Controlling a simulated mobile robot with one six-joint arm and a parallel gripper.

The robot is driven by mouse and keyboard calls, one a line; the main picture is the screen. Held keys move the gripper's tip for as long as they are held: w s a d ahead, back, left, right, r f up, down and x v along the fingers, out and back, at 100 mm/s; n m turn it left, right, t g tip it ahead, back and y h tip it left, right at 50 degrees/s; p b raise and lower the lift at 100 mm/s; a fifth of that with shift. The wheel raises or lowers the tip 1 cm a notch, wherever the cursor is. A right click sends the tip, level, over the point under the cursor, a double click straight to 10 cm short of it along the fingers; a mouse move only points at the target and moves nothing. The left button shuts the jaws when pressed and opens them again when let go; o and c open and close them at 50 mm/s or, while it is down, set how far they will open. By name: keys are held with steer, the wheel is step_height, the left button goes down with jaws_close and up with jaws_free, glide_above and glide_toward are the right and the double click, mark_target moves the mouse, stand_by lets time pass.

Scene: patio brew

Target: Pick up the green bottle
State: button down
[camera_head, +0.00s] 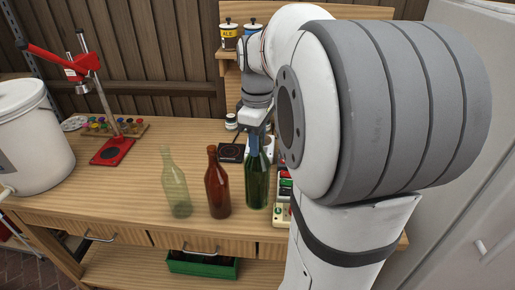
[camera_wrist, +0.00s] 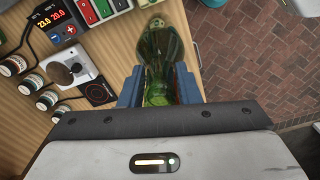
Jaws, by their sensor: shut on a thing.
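The green bottle (camera_head: 257,178) stands upright at the right end of a row of three bottles on the wooden workbench. My gripper (camera_head: 257,145) is shut on its upper part from behind. In the wrist view the green bottle (camera_wrist: 158,55) lies between the two blue fingers of my gripper (camera_wrist: 159,88), which press against its sides. I cannot tell whether its base touches the bench. A brown bottle (camera_head: 217,184) and a clear pale-green bottle (camera_head: 175,185) stand to its left, apart from it.
A red capping press (camera_head: 112,150), a white bucket (camera_head: 32,135) and several coloured caps are at the left. A control box with a display (camera_wrist: 62,25) stands close beside the green bottle. Small jars (camera_wrist: 35,83) and a scale (camera_wrist: 97,89) are behind. The bench's front-left surface is clear.

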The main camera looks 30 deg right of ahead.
steer(key=shift+r, duration=1.7)
